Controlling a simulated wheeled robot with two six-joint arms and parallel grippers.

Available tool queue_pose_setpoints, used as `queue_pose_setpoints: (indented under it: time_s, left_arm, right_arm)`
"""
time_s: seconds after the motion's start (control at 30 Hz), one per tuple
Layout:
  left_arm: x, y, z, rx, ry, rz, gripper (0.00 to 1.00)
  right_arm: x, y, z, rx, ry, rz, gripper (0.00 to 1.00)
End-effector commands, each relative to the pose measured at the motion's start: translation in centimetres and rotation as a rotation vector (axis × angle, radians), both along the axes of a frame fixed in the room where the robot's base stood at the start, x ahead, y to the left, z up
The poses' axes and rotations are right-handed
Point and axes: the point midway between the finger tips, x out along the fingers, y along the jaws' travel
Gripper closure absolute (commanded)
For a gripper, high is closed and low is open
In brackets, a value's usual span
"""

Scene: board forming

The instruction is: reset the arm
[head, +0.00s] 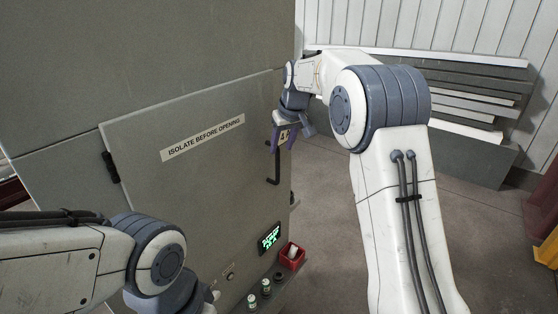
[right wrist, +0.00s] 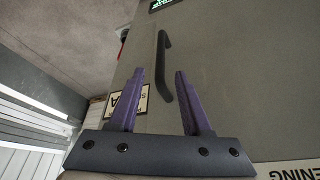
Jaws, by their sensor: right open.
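My right arm reaches up and across to a grey cabinet door (head: 190,190) labelled "ISOLATE BEFORE OPENING". My right gripper (head: 284,138), with purple fingers, is in front of the door's right part, near a black bar handle (head: 274,168). In the right wrist view the two fingers (right wrist: 158,75) are spread apart with nothing between them. The handle (right wrist: 163,65) shows beyond the fingertips, and I see no contact. My left arm comes in at the lower left. Its gripper cannot be made out in the head view.
A lit green display (head: 269,237) is on the cabinet's lower right. Stacked panels (head: 470,95) stand at the back right. The floor (head: 320,215) beside the cabinet is clear.

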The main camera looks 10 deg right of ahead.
Motion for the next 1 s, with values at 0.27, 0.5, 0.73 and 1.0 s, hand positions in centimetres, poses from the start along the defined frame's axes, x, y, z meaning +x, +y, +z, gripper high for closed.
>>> queue_pose_setpoints:
  time_s: [0.27,0.5,0.73,1.0]
  left_arm:
    - [0.0,0.0,-0.5,0.0,0.0,0.001,0.25]
    - [0.0,0.0,-0.5,0.0,0.0,0.001,0.25]
    - [0.0,0.0,-2.0,0.0,0.0,0.001,0.25]
    - [0.0,0.0,-5.1,0.0,0.0,0.003,0.25]
  right_arm:
    - [-0.7,-0.2,1.6,0.0,0.001,0.0,0.52]
    - [-0.7,-0.1,1.6,0.0,0.002,0.001,0.52]
    - [-6.0,6.0,-0.1,0.01,0.053,0.078,0.52]
    - [-23.5,15.1,-5.8,-0.001,0.19,0.26,0.52]
